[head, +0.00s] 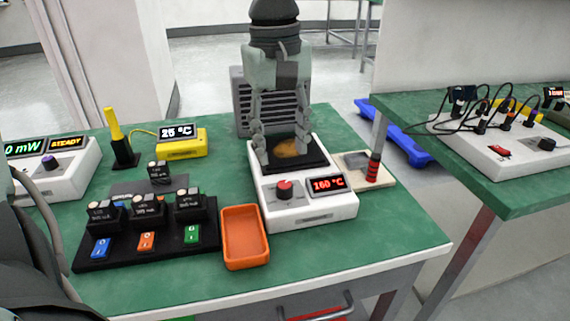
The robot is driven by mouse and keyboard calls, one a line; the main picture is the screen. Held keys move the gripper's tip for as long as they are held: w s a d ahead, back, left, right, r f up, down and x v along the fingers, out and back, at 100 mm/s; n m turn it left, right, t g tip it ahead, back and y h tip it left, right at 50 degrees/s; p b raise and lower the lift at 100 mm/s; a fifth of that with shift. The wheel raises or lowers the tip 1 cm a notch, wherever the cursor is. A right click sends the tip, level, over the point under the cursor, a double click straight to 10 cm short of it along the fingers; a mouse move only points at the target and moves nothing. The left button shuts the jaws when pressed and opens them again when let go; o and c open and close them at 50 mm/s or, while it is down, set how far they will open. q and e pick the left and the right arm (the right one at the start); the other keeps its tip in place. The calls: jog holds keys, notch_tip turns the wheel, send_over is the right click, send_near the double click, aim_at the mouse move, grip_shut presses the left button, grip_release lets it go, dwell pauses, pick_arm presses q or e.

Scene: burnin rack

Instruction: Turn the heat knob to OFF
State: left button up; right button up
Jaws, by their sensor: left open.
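The heat knob (285,187) is a red knob on the front of a white hot plate (312,214). Its pointer direction is too small to tell. The red display (328,184) beside it reads 160 °C. My left gripper (284,161) points down, open, over the black heating plate behind the knob. Its fingers are spread apart on either side of a small brown-orange patch (287,148) on the plate. The fingers are apart from the knob. Whether the tips touch the plate, I cannot tell. My right gripper is not in view.
An orange tray (245,262) stands left of the hot plate, beside a black rack (150,250) with several modules. A yellow thermometer (182,150) reads 25 °C. Green table (335,250) is clear in front.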

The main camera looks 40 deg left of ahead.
aim_at(284, 184)
pick_arm(q)
notch_tip(284, 184, down, 7)
jog(key=shift+d+r, duration=0.1)
jog(key=shift+d, duration=0.05)
jog(key=shift+f, duration=0.3)
jog(key=shift+c, duration=0.9)
grip_shut()
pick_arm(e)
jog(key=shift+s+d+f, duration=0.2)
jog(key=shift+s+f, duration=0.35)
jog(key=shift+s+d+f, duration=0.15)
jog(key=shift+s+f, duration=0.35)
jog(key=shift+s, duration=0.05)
